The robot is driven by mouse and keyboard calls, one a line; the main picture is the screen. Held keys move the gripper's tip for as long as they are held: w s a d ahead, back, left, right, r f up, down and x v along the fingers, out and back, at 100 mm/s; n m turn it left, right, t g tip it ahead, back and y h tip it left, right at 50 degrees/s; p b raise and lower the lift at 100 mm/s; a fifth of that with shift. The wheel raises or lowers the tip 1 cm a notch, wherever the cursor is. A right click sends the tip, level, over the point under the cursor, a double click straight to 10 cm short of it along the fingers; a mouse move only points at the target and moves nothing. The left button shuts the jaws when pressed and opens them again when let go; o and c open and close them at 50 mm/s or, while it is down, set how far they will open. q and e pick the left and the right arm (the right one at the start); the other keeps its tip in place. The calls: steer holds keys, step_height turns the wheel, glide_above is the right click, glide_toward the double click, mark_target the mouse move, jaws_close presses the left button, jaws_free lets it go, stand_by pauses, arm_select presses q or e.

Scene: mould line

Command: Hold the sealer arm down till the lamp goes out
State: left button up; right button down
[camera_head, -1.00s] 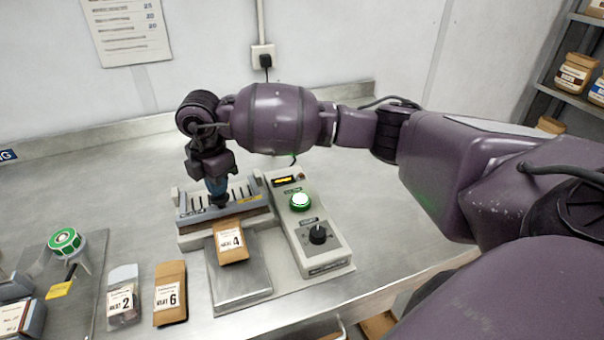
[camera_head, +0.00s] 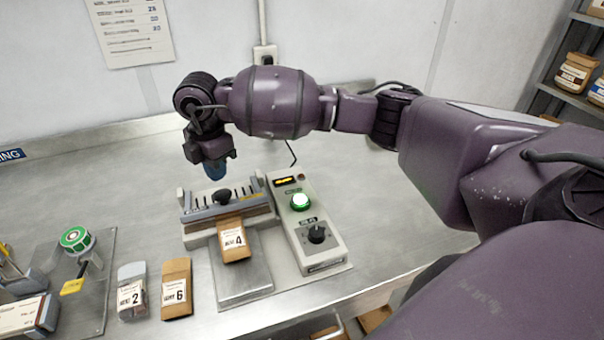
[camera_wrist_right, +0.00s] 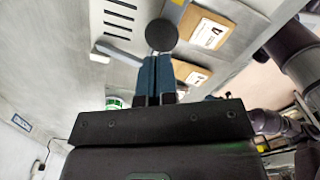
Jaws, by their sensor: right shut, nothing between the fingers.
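The sealer (camera_head: 183,233) stands on the bench with its slotted grey arm (camera_head: 245,190) across it and a black knob (camera_head: 222,196) on the arm. Pouch 4 (camera_head: 234,241) lies with its top end at the sealer bar. The round green lamp (camera_head: 300,202) on the control box (camera_head: 318,262) glows brightly. My right gripper (camera_head: 216,172) is shut and empty, its blue fingers above and behind the knob, apparently off it. In the right wrist view the knob (camera_wrist_right: 161,35) shows just beyond the fingertips (camera_wrist_right: 155,60). I cannot tell how far down the arm is. My left gripper is out of view.
Pouch 2 (camera_head: 132,292) and pouch 6 (camera_head: 176,289) lie left of the sealer. A green-topped reel (camera_head: 76,239) stands on a plate farther left. A wall plug (camera_head: 265,55) is behind. The bench right of the control box is clear.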

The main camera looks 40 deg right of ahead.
steer(key=shift+r+p, duration=0.65)
steer(key=shift+r, duration=0.5)
steer(key=shift+r+p, duration=0.45)
steer(key=shift+r, duration=0.25)
